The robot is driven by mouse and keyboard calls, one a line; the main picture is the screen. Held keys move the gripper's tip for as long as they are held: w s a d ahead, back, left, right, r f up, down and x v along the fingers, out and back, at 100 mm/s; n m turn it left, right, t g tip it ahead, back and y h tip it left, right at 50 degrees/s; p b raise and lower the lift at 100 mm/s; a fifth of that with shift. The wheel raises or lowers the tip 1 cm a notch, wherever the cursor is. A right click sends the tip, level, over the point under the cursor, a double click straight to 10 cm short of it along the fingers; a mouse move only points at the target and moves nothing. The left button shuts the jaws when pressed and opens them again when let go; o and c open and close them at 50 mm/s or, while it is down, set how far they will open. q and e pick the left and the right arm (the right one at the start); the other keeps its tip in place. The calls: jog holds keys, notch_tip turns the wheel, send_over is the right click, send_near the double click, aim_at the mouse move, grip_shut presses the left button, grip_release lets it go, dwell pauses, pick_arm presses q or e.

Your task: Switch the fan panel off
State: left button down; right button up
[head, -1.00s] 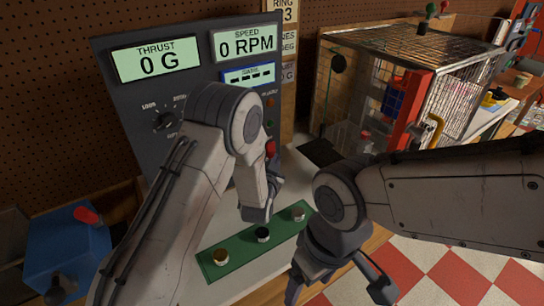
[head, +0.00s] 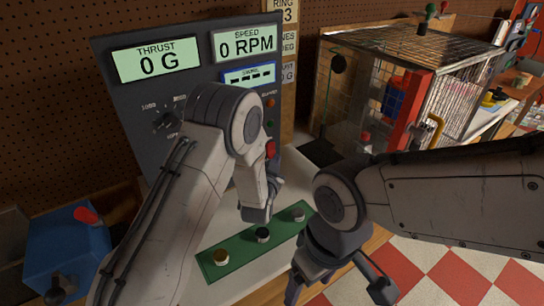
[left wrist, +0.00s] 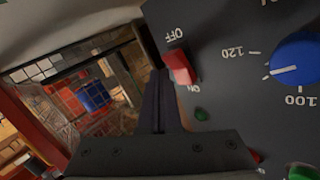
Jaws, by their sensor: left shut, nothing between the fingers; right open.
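The fan panel (head: 145,100) is a dark upright board with screens reading THRUST 0 G and SPEED 0 RPM. In the left wrist view a red switch (left wrist: 180,67) sits on the panel between the labels OFF and ON. I cannot tell which way it is set. My left gripper (left wrist: 160,76) is shut and empty, its fingertips just beside the switch; I cannot tell if they touch it. In the head view my left arm hides much of the panel's lower part. My right gripper (head: 338,288) is open and empty near the front edge of the bench.
A blue knob (left wrist: 296,60) is close to the switch on the panel. A wire cage (head: 450,90) with a red post (head: 408,110) stands to the right. A green strip (head: 240,250) with several knobs lies in front. A blue box (head: 65,245) stands at left.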

pick_arm(q)
jog(key=shift+w+f, duration=0.1)
dwell(0.6)
jog(key=shift+w+a+f+b, duration=0.1)
jog(key=shift+w+a+b, duration=0.15)
jog(key=shift+b, duration=0.15)
jog(key=shift+w+a+f+b, duration=0.15)
jog(key=shift+w+a+b, duration=0.05)
jog(key=shift+w+b, duration=0.15)
dwell(0.6)
jog(key=shift+s, duration=0.1)
jog(key=shift+s+d+r, duration=0.35)
jog(key=shift+s+d, duration=0.1)
jog(key=shift+s, duration=0.15)
jog(key=shift+s+d+r+p, duration=0.2)
jog(key=shift+s+d+r, duration=0.2)
jog(key=shift+s, duration=0.2)
jog(key=shift+s+d+r+p, duration=0.15)
jog(key=shift+s+d+r, duration=0.15)
jog(key=shift+s+d, duration=0.3)
jog(key=shift+s+d+r+p, duration=0.2)
jog(key=shift+s+d+r, duration=0.15)
jog(key=shift+s, duration=0.3)
